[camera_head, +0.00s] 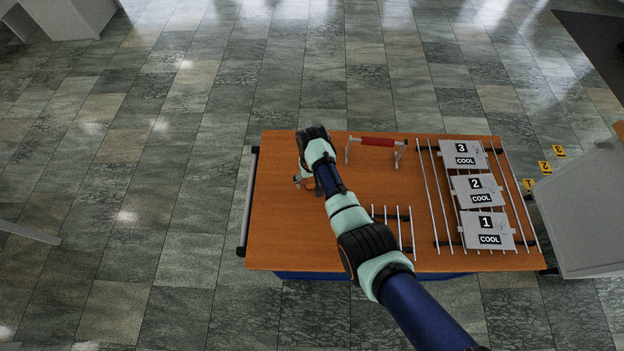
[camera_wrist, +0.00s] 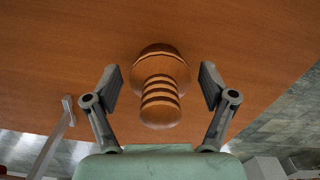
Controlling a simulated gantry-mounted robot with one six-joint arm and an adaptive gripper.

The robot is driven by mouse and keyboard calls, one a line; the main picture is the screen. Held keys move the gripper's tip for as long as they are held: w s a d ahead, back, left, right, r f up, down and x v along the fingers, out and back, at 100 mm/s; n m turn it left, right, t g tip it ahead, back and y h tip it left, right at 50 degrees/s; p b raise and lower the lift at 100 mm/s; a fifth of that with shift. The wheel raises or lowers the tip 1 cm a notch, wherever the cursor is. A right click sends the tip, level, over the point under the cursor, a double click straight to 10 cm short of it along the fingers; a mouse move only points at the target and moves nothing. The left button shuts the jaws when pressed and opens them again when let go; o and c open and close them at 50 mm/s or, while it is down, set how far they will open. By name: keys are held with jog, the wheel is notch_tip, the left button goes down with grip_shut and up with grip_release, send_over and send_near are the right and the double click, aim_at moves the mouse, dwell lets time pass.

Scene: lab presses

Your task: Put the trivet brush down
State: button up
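The trivet brush (camera_wrist: 160,85), with a round wooden head and a ringed wooden handle, is between the fingers of my gripper (camera_wrist: 161,88) in the wrist view. The handle end points toward the wrist camera. Clear gaps show on both sides of the brush, so my gripper is open and neither finger appears to touch it. The brush appears to stand on the wooden table, but its underside is hidden. In the head view my gripper (camera_head: 304,183) is low over the left part of the table (camera_head: 275,225), and the brush cannot be made out there.
A red-handled bar (camera_head: 377,142) on pale legs stands at the table's back edge. A rack (camera_head: 430,190) with plates marked 1, 2, 3 and COOL fills the right side. A smaller rack (camera_head: 393,216) lies near my arm. The front left of the table is clear.

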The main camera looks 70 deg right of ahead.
jog(key=shift+r, duration=0.1)
notch_tip(320, 180, up, 12)
jog(key=p, duration=0.3)
jog(key=shift+r, duration=0.1)
dwell(0.4)
